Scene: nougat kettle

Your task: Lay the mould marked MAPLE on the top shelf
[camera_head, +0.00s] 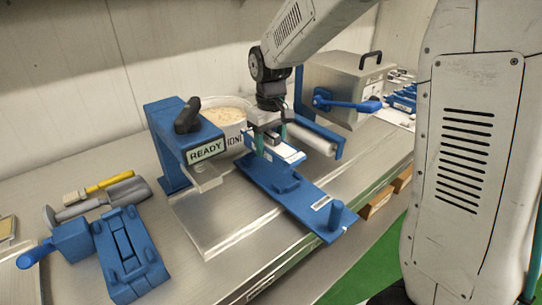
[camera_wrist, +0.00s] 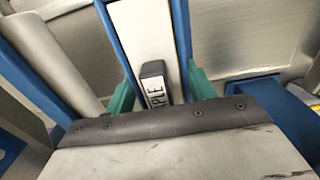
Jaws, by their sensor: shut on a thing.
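My gripper (camera_head: 270,137) is shut on a narrow mould (camera_head: 288,154) with a white inside and blue sides. In the wrist view the gripper's teal fingers (camera_wrist: 160,93) flank the mould (camera_wrist: 143,32), and a dark tab (camera_wrist: 154,84) on it shows the letters "PLE"; the rest of the word is hidden. In the head view the mould is over the far end of a long blue plate (camera_head: 312,199); I cannot tell whether it touches it. No top shelf can be made out.
A blue stand with a READY sign (camera_head: 207,149) and a pot (camera_head: 226,112) are left of my gripper. A grey roller (camera_head: 312,139) is close on its right. A metal box (camera_head: 344,82) stands behind. Tools and a blue clamp-like block (camera_head: 128,252) lie at left.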

